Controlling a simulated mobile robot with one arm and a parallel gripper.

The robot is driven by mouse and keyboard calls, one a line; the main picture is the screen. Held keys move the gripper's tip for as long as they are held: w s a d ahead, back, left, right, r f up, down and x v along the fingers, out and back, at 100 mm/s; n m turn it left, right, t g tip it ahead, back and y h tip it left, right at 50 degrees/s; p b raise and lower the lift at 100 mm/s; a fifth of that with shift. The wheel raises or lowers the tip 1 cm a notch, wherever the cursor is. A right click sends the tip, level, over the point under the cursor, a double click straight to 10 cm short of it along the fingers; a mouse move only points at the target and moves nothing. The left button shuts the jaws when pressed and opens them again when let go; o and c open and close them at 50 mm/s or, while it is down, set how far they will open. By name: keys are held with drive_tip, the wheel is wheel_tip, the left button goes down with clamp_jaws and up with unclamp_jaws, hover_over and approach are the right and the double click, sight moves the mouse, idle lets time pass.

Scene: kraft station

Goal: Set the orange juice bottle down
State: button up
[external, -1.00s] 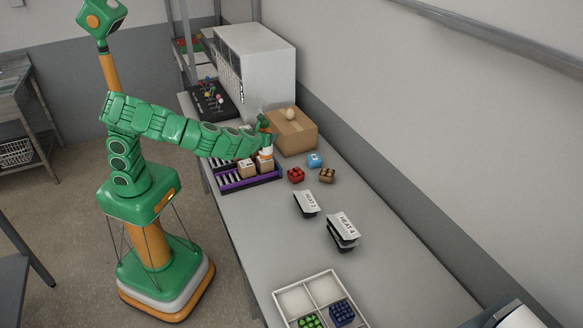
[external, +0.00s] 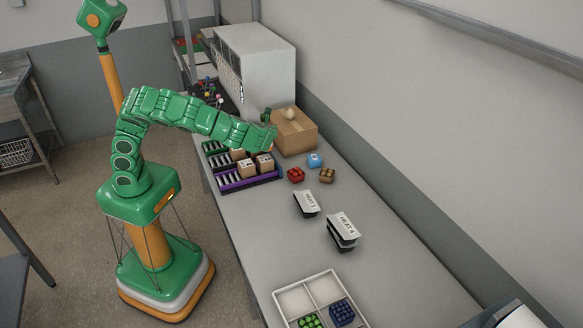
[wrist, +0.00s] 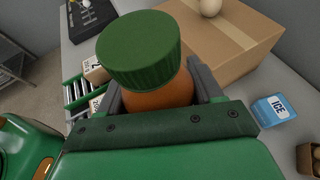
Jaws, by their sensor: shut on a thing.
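The orange juice bottle (wrist: 160,92) has an orange body and a ribbed green cap (wrist: 138,52). It fills the middle of the wrist view, between the two grey fingers. My gripper (external: 270,134) is shut on it below the cap. In the external view the gripper is over the bench, by the near left side of the cardboard box. The bottle is mostly hidden there by my arm and gripper. Its base is out of sight in the wrist view, and I cannot tell whether it touches anything.
The closed cardboard box (external: 295,136) carries a pale, egg-like object (external: 290,113). A purple-edged roller rack (external: 248,180) with small boxes lies in front of my gripper. The blue ICE pack (external: 315,160), red carton (external: 296,175) and brown carton (external: 327,175) stand to the right.

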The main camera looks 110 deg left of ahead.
drive_tip(key=w+a+f, duration=0.1)
drive_tip(key=w+f, duration=0.1)
drive_tip(key=w+a+f, duration=0.1)
drive_tip(key=w+f, duration=0.1)
drive_tip(key=w+a+f, duration=0.2)
drive_tip(key=shift+w, duration=0.2)
drive_tip(key=shift+w+a+f, duration=0.25)
drive_tip(key=shift+w+f, duration=0.2)
drive_tip(key=shift+f, duration=1.8)
drive_tip(key=shift+f, duration=0.1)
drive_tip(key=o, duration=1.3)
drive_tip(key=v, duration=1.2)
drive_tip(key=shift+r, duration=0.2)
